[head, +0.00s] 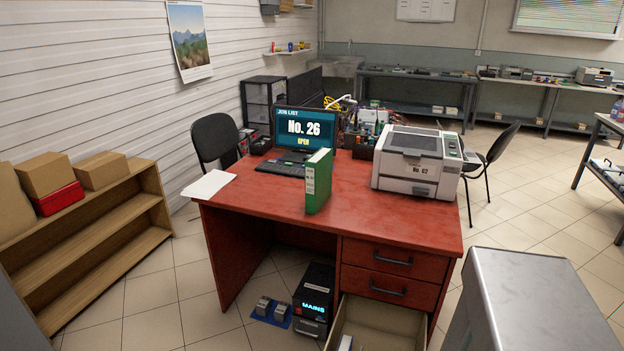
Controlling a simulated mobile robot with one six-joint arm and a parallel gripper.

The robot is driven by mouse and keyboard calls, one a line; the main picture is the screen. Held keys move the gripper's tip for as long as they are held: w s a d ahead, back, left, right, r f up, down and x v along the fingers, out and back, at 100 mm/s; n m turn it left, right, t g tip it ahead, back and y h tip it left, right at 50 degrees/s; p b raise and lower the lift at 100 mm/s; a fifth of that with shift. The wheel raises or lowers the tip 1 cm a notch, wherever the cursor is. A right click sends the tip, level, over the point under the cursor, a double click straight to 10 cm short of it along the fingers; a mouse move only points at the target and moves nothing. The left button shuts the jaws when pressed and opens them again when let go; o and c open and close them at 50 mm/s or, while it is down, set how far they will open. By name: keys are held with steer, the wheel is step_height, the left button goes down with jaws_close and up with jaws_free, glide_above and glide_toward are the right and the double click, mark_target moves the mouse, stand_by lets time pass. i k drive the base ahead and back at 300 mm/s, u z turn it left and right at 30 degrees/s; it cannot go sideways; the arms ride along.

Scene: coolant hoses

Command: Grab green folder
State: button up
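The green folder (322,181) stands upright on the red desk (270,207), near the middle of its top. Its white label faces left, and it stands in front of the laptop (304,130). Nothing touches it from the front. My gripper does not show in the head view.
A printer (414,160) marked No. 62 stands on the desk to the folder's right. White papers (208,184) lie at the desk's left edge. The bottom drawer (378,325) is pulled open. A grey box-like surface (535,295) fills the lower right. A wooden shelf (95,255) stands left.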

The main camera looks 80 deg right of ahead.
mark_target(318, 168)
steer(key=z, duration=0.45)
steer(key=i, duration=0.65)
steer(key=z, duration=0.6)
steer(key=i, duration=0.45)
steer(key=z, duration=0.3)
